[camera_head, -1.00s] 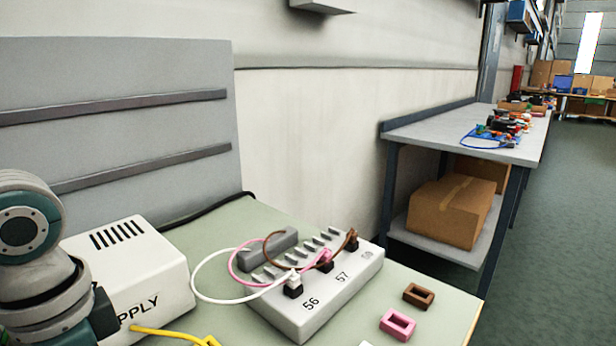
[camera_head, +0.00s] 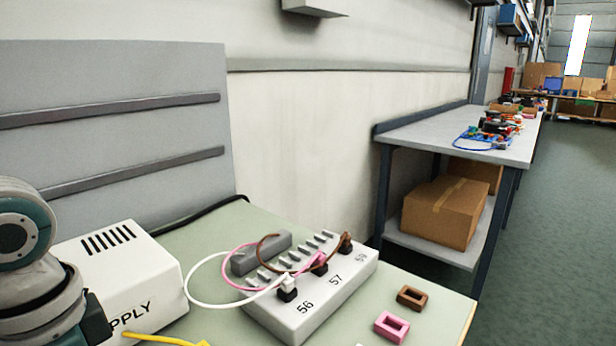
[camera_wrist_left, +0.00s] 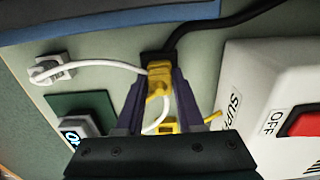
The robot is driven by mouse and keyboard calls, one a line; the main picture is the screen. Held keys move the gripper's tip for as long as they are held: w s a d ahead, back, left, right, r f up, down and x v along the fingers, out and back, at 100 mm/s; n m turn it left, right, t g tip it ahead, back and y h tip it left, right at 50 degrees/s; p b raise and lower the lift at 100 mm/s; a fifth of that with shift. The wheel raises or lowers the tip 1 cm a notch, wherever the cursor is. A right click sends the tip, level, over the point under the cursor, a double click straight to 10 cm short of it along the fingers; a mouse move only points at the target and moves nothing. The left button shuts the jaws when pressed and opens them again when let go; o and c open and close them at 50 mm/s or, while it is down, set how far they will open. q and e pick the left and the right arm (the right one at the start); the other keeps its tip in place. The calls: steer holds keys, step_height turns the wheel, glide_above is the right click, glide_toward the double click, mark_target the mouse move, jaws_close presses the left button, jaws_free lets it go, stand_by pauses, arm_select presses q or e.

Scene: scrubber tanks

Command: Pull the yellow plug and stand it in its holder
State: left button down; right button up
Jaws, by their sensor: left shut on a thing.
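In the left wrist view the yellow plug (camera_wrist_left: 158,80) is between the fingertips of my left gripper (camera_wrist_left: 158,92), which is shut on it. The plug's far end meets a black piece (camera_wrist_left: 156,58) at the end of a black cable; I cannot tell whether they are still joined. More yellow (camera_wrist_left: 168,126) shows between the fingers, partly hidden. In the head view a yellow cable (camera_head: 160,338) runs from the supply box to the bottom edge. My left arm shows at the left there, but its gripper is out of frame. I cannot pick out a yellow holder for certain.
The white supply box (camera_head: 120,275) stands close to my left arm; its red switch (camera_wrist_left: 302,122) shows in the wrist view. A socket block (camera_head: 310,308) holds white, pink and brown plugs. Brown (camera_head: 414,297) and pink (camera_head: 391,327) holders lie to its right. A grey panel (camera_head: 110,120) stands behind.

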stand_by(0.8)
arm_select(q)
jaws_free()
stand_by(0.4)
steer(key=shift+r, duration=0.1)
step_height(320, 180, up, 10)
steer(key=shift+f+p, duration=0.1)
steer(key=shift+p, duration=0.85)
